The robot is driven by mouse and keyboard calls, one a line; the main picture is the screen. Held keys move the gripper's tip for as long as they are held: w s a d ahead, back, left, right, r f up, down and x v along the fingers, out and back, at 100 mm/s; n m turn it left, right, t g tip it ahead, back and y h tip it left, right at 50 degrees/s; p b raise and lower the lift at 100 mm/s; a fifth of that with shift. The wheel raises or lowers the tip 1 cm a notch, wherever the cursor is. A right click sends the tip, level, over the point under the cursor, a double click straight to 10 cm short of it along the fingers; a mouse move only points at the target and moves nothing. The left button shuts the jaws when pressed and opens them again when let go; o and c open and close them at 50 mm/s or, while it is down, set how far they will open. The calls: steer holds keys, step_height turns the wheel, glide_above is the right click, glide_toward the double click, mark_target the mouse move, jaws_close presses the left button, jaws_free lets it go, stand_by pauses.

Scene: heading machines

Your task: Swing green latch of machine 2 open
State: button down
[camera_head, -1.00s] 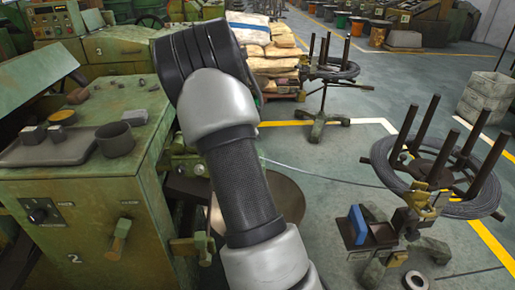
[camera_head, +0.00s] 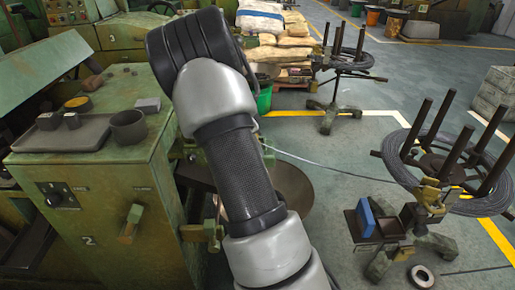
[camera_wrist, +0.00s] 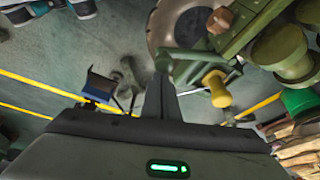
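Machine 2 (camera_head: 88,240) is the green cabinet at the left of the head view, marked with a 2. A green block-like lever (camera_head: 130,222) sits on its front, and another green fitting (camera_head: 203,232) juts from its right side. I cannot tell from the head view which is the latch. In the wrist view a green bar (camera_wrist: 190,62) with a yellowish knob (camera_wrist: 217,90) lies just beyond my gripper (camera_wrist: 161,85). My gripper's dark fingers look close together, near the bar's left end; whether they touch it is unclear. My arm hides the gripper in the head view.
A tray (camera_head: 62,135) and a dark cup (camera_head: 129,127) stand on the machine's top. A round brown dish (camera_head: 292,190) is behind my arm.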

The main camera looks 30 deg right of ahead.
steer(key=shift+a, duration=0.15)
step_height(320, 180, up, 10)
steer(key=p, duration=0.2)
steer(key=shift+d, duration=0.4)
stand_by(0.4)
